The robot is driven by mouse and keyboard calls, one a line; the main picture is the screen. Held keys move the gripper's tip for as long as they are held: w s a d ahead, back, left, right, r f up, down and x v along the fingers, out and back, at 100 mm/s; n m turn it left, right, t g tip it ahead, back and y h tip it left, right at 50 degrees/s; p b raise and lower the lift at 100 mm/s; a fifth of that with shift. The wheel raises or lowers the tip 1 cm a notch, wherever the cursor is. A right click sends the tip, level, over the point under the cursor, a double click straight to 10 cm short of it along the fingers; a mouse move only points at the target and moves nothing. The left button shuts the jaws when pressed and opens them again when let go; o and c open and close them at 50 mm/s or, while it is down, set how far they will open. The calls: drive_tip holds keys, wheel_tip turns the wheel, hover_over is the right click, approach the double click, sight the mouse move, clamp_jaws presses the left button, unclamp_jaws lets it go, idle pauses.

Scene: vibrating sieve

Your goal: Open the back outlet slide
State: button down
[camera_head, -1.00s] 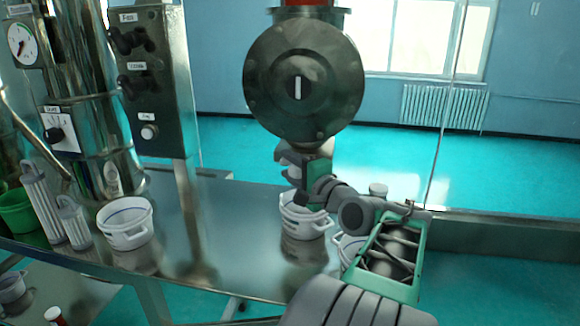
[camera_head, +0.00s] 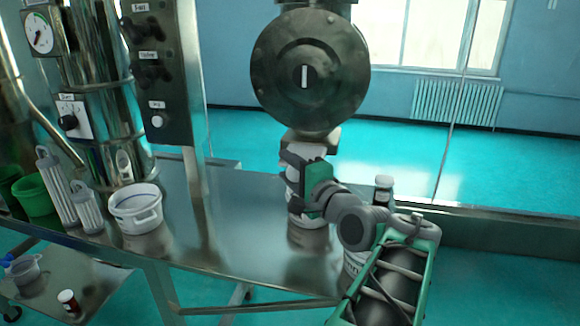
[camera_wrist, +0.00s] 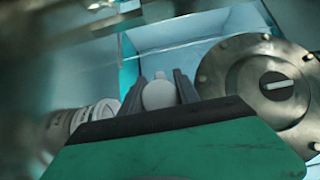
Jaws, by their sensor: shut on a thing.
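The machine's round metal flange (camera_head: 310,72), with a pale slot mark at its centre, hangs above the steel table. It also shows at the right in the wrist view (camera_wrist: 268,90). A short metal outlet (camera_head: 322,140) sits under it. My gripper (camera_head: 290,170) is just below and to the left of that outlet. In the wrist view, its two dark fingers (camera_wrist: 160,90) are closed around a pale rounded knob (camera_wrist: 159,95). The knob looks like a handle, but I cannot see what it is joined to. My green gripper body hides much of the area behind it.
A white pot (camera_head: 136,208) stands on the steel table (camera_head: 235,225) at left, beside two pale ribbed cylinders (camera_head: 56,185) and a green tub (camera_head: 32,195). Another pot (camera_head: 306,220) is under my gripper. A dark-capped bottle (camera_head: 383,190) stands at right. The table's middle is clear.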

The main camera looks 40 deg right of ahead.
drive_tip(key=c, duration=0.9)
unclamp_jaws()
drive_tip(key=s, duration=0.2)
drive_tip(key=s+b, duration=0.1)
drive_tip(key=s, duration=0.2)
drive_tip(key=s+a, duration=0.1)
drive_tip(key=s, duration=0.1)
drive_tip(key=shift+s, duration=0.35)
